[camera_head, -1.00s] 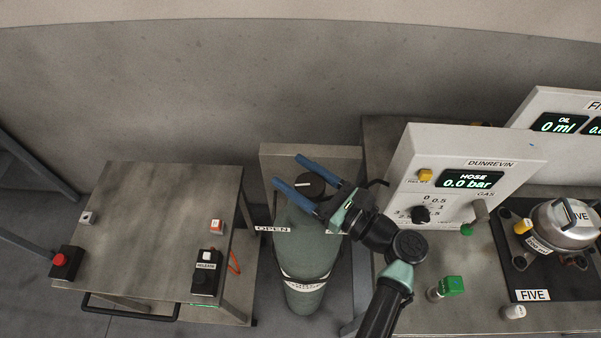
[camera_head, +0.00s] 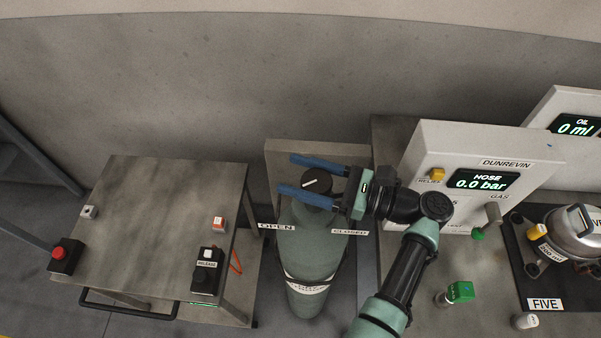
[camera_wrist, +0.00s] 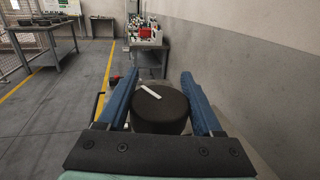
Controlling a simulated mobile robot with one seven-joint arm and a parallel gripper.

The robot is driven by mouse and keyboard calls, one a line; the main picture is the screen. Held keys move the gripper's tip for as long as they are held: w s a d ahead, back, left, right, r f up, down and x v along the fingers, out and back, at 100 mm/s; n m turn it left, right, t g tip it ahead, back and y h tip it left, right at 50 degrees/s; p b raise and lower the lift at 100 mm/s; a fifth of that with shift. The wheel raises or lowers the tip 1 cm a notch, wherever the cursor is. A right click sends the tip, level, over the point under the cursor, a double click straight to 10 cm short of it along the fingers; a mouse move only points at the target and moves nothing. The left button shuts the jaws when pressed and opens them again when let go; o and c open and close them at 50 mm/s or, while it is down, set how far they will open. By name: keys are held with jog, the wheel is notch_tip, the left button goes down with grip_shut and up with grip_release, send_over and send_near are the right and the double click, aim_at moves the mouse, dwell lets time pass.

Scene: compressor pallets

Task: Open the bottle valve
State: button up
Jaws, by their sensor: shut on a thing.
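The gas bottle (camera_head: 312,250) is a grey-green cylinder standing between the left table and the right bench. On top is its black valve knob (camera_head: 316,198) with a white mark, which slants up to the right in the head view. An OPEN label (camera_head: 276,227) is at the bottle's left and a CLOSED label (camera_head: 349,232) at its right. My gripper (camera_head: 287,173) reaches in from the right, its two blue fingers shut on either side of the knob. In the wrist view the knob (camera_wrist: 160,115) sits between the fingers, whose tips extend past it.
A grey panel (camera_head: 465,150) reading HOSE 0.0 bar stands on the right bench, with a green-capped item (camera_head: 460,292) near it. The left table (camera_head: 150,220) carries a RELEASE box (camera_head: 207,275) and a red button box (camera_head: 65,256). A wall is behind.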

jog(key=o, duration=1.4)
jog(key=shift+c, duration=0.2)
jog(key=b+v, duration=0.3)
jog(key=v, duration=1)
jog(key=shift+b, duration=0.4)
jog(key=shift+a+f, duration=0.1)
